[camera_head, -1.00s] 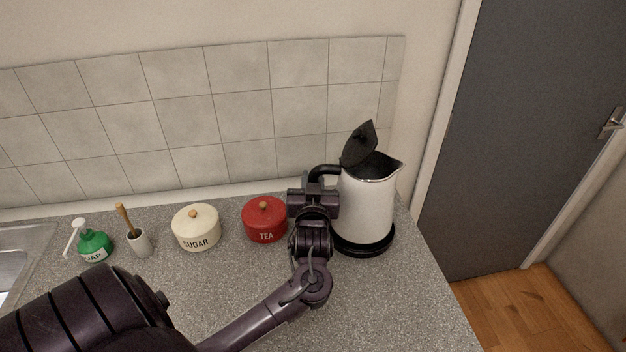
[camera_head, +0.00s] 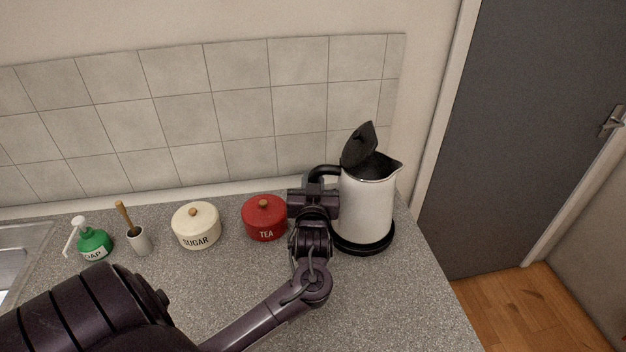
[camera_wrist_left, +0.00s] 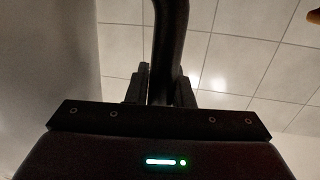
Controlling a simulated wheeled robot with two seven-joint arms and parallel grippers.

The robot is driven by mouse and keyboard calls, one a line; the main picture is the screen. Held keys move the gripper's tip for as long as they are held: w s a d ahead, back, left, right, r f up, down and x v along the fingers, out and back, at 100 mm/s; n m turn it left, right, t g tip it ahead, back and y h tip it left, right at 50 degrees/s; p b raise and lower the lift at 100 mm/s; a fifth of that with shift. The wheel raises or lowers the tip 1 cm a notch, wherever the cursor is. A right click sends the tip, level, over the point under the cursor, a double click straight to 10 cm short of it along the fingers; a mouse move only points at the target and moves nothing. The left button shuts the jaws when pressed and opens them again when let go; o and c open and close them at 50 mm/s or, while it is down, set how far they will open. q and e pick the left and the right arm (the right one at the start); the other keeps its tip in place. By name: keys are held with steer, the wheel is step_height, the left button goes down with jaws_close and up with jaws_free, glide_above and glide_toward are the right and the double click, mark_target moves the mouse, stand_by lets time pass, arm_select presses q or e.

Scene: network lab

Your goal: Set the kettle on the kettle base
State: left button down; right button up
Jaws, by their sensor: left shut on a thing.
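The white kettle (camera_head: 366,208) stands upright at the right end of the counter, its black lid (camera_head: 359,146) swung open. It is over the round black kettle base (camera_head: 364,247) and looks seated on it, though I cannot tell if it is fully down. My left gripper (camera_head: 318,186) is shut on the kettle's black handle, at the kettle's left side. In the left wrist view the dark handle (camera_wrist_left: 168,50) runs up between the two fingers. My right gripper is not in view.
A red tea canister (camera_head: 265,220) stands close left of my left gripper. Farther left are a cream sugar canister (camera_head: 196,226), a small cup with a brush (camera_head: 139,241), a green soap bottle (camera_head: 94,244) and the sink (camera_head: 12,265). The tiled wall is behind. The counter's right edge is near the base.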

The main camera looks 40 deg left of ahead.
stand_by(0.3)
arm_select(q)
steer(key=c, duration=1.5)
jaws_free()
steer(key=shift+c, duration=0.2)
steer(key=p+v, duration=0.4)
steer(key=v, duration=0.7)
steer(key=shift+f, duration=0.2)
steer(key=shift+s+d, duration=0.1)
